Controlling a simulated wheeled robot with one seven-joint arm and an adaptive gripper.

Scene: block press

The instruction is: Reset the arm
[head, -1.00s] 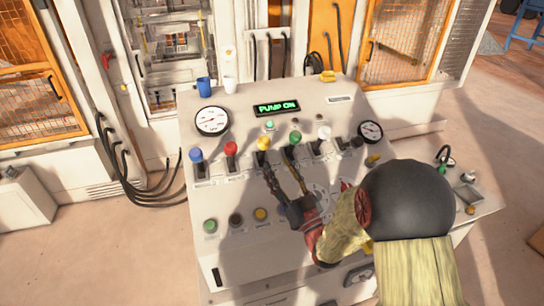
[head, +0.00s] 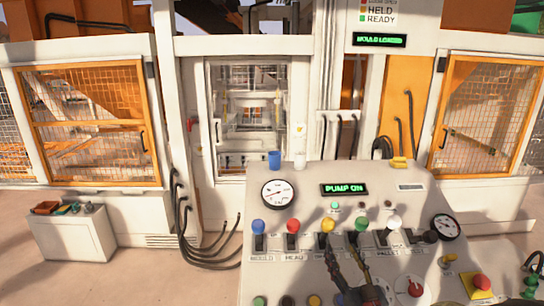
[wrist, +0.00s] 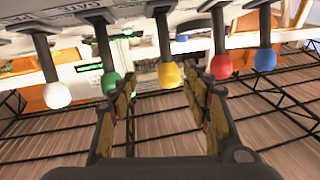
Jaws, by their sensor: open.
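My gripper (head: 346,250) is open, its two fingers apart and nothing visibly held. In the head view its fingertips overlap the panel just below the yellow-knobbed lever (head: 327,226) and the green-knobbed lever (head: 361,224). In the wrist view the yellow knob (wrist: 170,75) shows between the fingers, the green knob (wrist: 113,83) beside the left finger and the red knob (wrist: 221,67) beside the right one. I cannot tell whether a finger touches a lever. The rest of my arm is mostly below the head picture.
The sloped control panel (head: 300,185) also carries a blue lever (head: 258,227), a white lever (head: 394,223), gauges and a red mushroom button (head: 481,283). Its display (head: 344,189) reads PUMP ON. A higher sign (head: 380,40) reads MOULD LOADED. A blue cup (head: 274,159) stands at the panel's top edge.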

